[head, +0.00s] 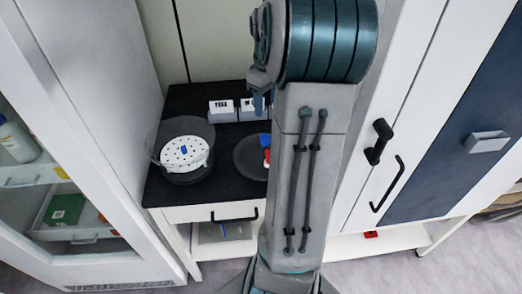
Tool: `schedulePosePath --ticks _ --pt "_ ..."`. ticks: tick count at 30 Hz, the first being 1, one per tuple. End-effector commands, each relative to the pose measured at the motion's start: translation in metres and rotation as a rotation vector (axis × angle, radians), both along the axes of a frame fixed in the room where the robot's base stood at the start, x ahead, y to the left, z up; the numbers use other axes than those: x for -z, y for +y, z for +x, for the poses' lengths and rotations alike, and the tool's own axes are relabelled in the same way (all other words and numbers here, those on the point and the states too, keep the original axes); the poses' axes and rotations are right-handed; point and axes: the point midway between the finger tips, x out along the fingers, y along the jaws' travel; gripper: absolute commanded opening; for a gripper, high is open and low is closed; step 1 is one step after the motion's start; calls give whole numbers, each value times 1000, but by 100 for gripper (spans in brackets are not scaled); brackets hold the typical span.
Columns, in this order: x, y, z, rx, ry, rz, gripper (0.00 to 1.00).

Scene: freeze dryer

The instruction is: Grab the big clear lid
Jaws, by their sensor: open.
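A round, see-through dark disc (246,158), which looks like the big clear lid, lies on the black worktop, right of a clear round vessel (160,150). My arm hides its right part. The vessel holds a white perforated plate (184,153) with a small blue piece on it. My gripper (262,102) shows only in part beside my arm, towards the back of the worktop. It appears open and apart from the disc, with nothing seen between its fingers.
White labelled boxes (222,111) stand at the back of the black worktop (185,100). A small red, white and blue item (266,150) shows beside my arm. A glass-doored cabinet (85,150) stands left and a white cabinet with black handles (385,150) right.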

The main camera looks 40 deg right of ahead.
Motion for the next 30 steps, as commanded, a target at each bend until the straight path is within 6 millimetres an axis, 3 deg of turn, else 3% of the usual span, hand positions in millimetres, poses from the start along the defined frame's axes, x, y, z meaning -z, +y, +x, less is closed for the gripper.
schedulePosePath --ticks 12,20,30 --pt "71 -2 -1 -2 2 6 55" --pt "91 -1 -1 -2 2 5 55" --pt "135 4 -2 -1 1 4 55"
